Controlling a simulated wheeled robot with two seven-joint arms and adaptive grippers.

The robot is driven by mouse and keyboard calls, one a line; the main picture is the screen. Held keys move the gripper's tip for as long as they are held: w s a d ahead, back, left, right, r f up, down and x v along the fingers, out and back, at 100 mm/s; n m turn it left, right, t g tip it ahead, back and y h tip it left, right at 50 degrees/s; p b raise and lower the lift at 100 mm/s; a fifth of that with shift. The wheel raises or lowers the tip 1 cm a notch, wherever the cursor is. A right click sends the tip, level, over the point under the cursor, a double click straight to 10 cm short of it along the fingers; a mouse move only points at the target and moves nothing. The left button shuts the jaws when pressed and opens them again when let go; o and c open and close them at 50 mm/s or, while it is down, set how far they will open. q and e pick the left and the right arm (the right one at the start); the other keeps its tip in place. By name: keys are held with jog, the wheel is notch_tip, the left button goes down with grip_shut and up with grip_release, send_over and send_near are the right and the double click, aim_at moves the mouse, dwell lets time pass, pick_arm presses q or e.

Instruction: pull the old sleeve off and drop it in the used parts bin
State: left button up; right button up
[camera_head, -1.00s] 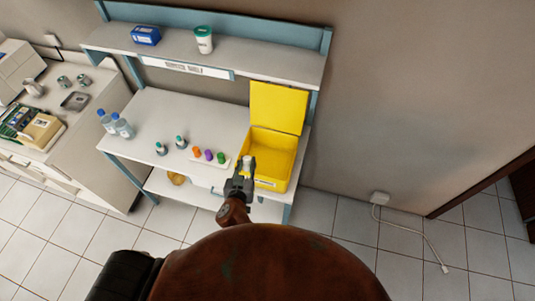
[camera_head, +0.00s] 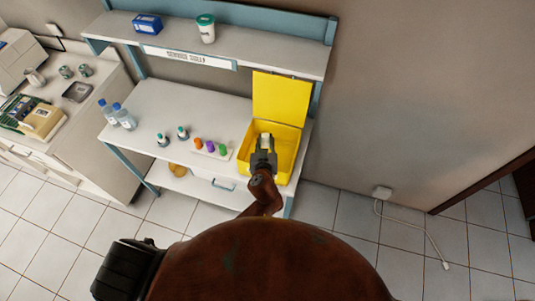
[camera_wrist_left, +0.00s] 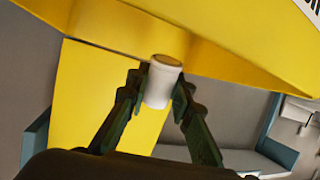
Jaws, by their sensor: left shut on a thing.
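My left gripper (camera_head: 264,150) is shut on a small white cylindrical sleeve (camera_wrist_left: 163,82), which sits between the two fingers in the left wrist view. In the head view the white sleeve (camera_head: 265,139) shows at the fingertips, over the open yellow bin (camera_head: 289,133). The bin stands at the right end of the bench with its lid (camera_head: 280,97) raised at the back. Its yellow wall (camera_wrist_left: 200,60) also shows behind the sleeve in the left wrist view. I cannot tell how far the sleeve is above the bin's floor. My right gripper is not in view.
Orange, purple and green small parts stand on a white tray (camera_head: 228,156) left of the bin. Two small dark-capped bottles (camera_head: 162,139) and two larger bottles (camera_head: 124,117) stand farther left. A shelf (camera_head: 255,59) runs above the bench's back.

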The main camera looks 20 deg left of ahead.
pick_arm(q)
jog(key=shift+f, duration=0.5)
jog(key=shift+r, duration=0.1)
jog(key=o, duration=0.8)
jog(key=v, duration=1.2)
jog(key=shift+a, duration=0.1)
